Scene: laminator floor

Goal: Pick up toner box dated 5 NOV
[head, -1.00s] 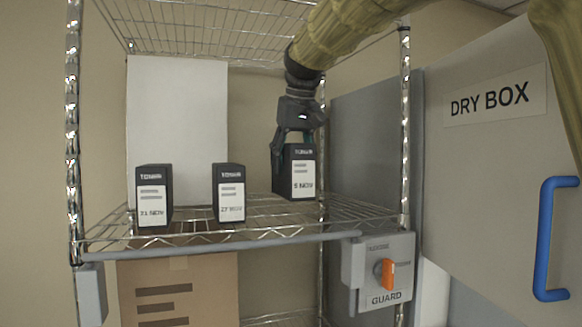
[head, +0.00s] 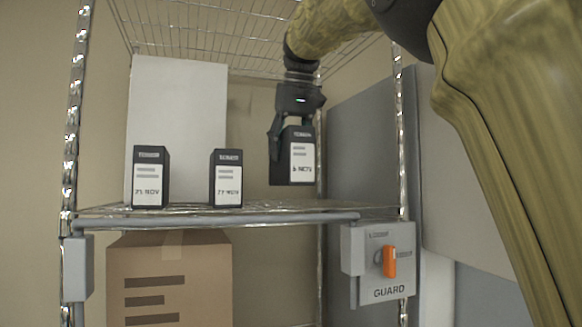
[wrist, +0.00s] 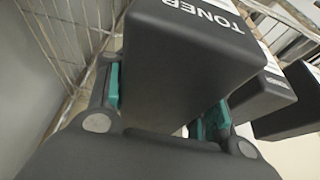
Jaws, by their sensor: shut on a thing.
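The toner box dated 5 NOV (head: 292,160) is black with a white label, and its date is blurred now but reads 5 NOV in the earlier head view. My gripper (head: 291,130) is shut on its upper part and holds it upright, a little above the wire shelf. In the wrist view the held box (wrist: 185,60) sits between the green pads of my gripper (wrist: 160,105), with TONER on its top. Two similar boxes stand on the shelf to the left: one dated 21 NOV (head: 150,178) and one that reads 27 NOV (head: 227,179).
The wire shelf (head: 260,217) has upright posts at both sides and another wire shelf (head: 210,35) above. A white panel (head: 178,110) stands behind the boxes. A cardboard box (head: 170,285) is below. A GUARD switch box (head: 385,275) with an orange knob is at right.

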